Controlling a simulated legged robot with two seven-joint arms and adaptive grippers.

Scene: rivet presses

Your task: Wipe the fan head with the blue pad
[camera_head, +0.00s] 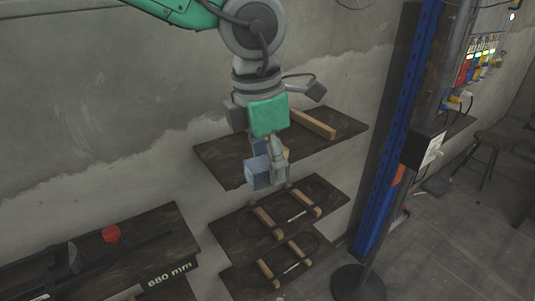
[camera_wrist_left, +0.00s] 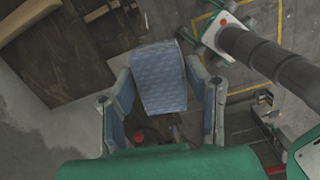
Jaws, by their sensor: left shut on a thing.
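My left gripper (camera_head: 268,165) hangs in front of the upper dark shelf in the head view. It is shut on the blue pad (camera_head: 257,171), a pale blue block at its fingertips. In the left wrist view the quilted blue face of the pad (camera_wrist_left: 158,80) shows between the two fingers of the left gripper (camera_wrist_left: 164,100). The pad is apart from the wall. I cannot make out a fan head in either view. My right gripper is not in view.
A dark wooden shelf (camera_head: 345,126) carries a wooden strip (camera_head: 312,124). Lower shelves (camera_head: 232,232) hold wooden bars. A bench (camera_head: 165,222) with a red knob (camera_head: 111,233) stands at lower left. A blue post (camera_head: 398,135) and a pole on a round base (camera_head: 358,284) stand to the right.

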